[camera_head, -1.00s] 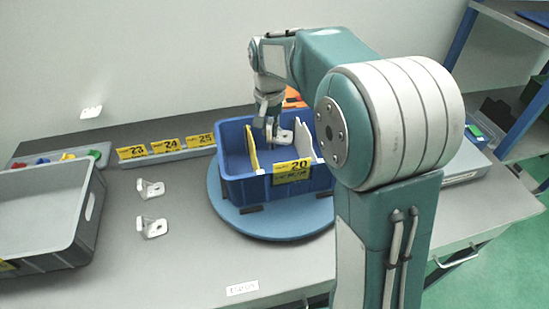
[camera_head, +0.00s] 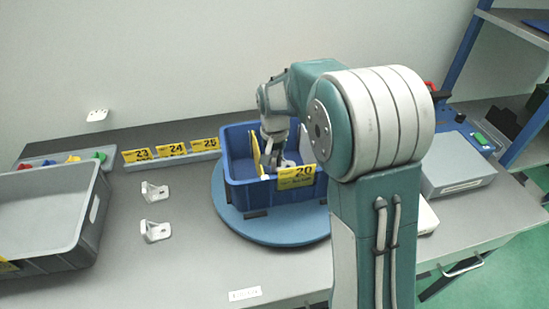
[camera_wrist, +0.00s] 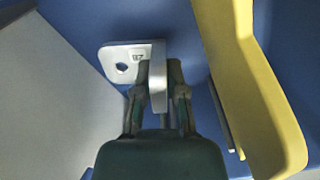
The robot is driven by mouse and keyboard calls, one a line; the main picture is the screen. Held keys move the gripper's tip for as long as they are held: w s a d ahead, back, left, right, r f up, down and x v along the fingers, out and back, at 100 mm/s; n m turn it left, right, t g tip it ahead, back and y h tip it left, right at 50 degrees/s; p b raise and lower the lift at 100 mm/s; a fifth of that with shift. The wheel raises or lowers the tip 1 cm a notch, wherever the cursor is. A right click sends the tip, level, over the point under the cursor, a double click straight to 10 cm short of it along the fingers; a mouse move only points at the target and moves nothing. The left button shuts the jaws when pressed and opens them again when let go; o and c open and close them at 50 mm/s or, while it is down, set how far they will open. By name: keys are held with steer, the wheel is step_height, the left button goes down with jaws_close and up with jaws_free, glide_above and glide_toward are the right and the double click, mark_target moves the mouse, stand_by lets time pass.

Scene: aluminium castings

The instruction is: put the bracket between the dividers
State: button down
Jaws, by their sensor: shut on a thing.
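My gripper (camera_wrist: 157,90) is shut on a silver bracket (camera_wrist: 122,60) in the wrist view. The bracket's flat plate with a hole points left, and its other leg is between my fingers. Both are inside the blue bin (camera_head: 238,191), low between the yellow divider (camera_wrist: 248,85) on the right and the white divider (camera_wrist: 50,100) on the left of the wrist view. In the head view the yellow divider (camera_head: 256,153) is left of my gripper (camera_head: 277,158) and the white divider (camera_head: 305,145) right. I cannot tell whether the bracket touches the bin floor.
The bin, labelled 20, stands on a round blue turntable (camera_head: 270,232). Two more brackets (camera_head: 153,191) (camera_head: 155,231) lie on the grey table to its left. A grey crate (camera_head: 85,220) is at the far left. Yellow number signs (camera_head: 172,150) stand behind.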

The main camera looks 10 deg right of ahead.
mark_target(275, 154)
steer(key=shift+f, duration=0.45)
steer(key=c, duration=0.7)
jaws_free()
step_height(275, 154, up, 13)
steer(key=shift+f, duration=0.1)
steer(key=s+d+r+n+t, duration=0.1)
steer(key=s+r, duration=0.2)
steer(key=s, duration=0.3)
steer(key=s+d+r+n+t, duration=0.1)
steer(key=s+r+t, duration=0.15)
steer(key=s, duration=0.35)
steer(key=s+f+n+t, duration=0.2)
steer(key=s+f, duration=0.1)
steer(key=s, duration=1.1)
steer(key=shift+d+n, duration=0.3)
